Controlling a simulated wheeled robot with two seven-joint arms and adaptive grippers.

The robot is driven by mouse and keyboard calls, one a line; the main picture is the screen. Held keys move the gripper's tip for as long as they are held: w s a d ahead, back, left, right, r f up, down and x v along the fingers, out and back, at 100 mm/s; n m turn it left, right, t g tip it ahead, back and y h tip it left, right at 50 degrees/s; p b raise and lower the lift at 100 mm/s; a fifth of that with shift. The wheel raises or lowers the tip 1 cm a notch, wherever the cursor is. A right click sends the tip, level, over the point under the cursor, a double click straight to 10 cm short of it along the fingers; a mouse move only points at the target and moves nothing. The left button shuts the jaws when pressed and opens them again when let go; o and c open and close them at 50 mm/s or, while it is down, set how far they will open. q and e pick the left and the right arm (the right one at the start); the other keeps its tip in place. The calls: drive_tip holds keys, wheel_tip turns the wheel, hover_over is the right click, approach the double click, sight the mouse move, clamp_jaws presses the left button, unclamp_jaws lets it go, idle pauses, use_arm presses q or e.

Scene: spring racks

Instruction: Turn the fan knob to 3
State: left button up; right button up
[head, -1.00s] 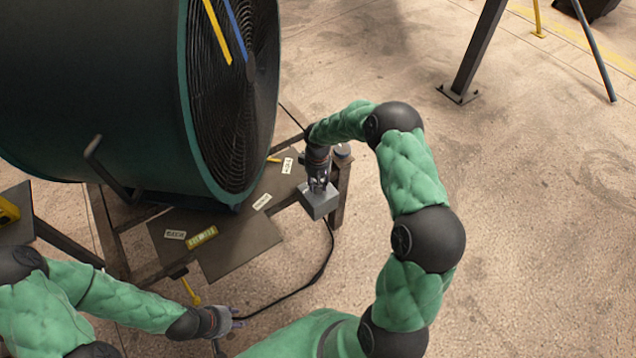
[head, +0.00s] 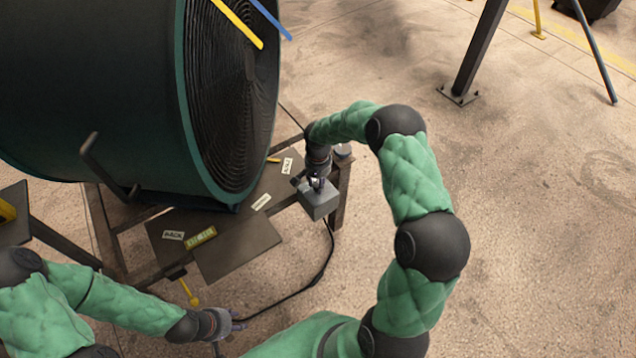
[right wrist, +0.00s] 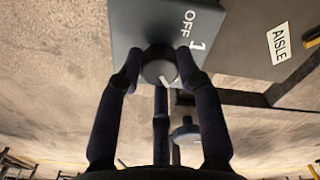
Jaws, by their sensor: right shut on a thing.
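The large dark fan (head: 90,90) with a green rim stands on a metal frame at the left of the head view, with yellow and blue streamers at its grille. A grey control box (head: 318,204) sits at the right corner of the frame. In the right wrist view, the dark round knob (right wrist: 160,66) with a light pointer mark is on the box face, near the printed "OFF" and "1"; other numbers are not visible. My right gripper (head: 317,184) is shut on the knob, its fingers around it. My left gripper (head: 232,322) is empty low in the head view, fingers apart.
A yellow level (head: 200,238) and small white labels lie on the frame's plates. A black cable (head: 325,262) runs from the box over the floor. A dark post (head: 475,55) stands at the back right. The floor right of my right arm is clear.

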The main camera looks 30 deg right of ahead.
drive_tip(key=shift+m, duration=0.5)
drive_tip(key=o, duration=1.1)
drive_tip(key=shift+o, duration=0.2)
wheel_tip(320, 180, up, 12)
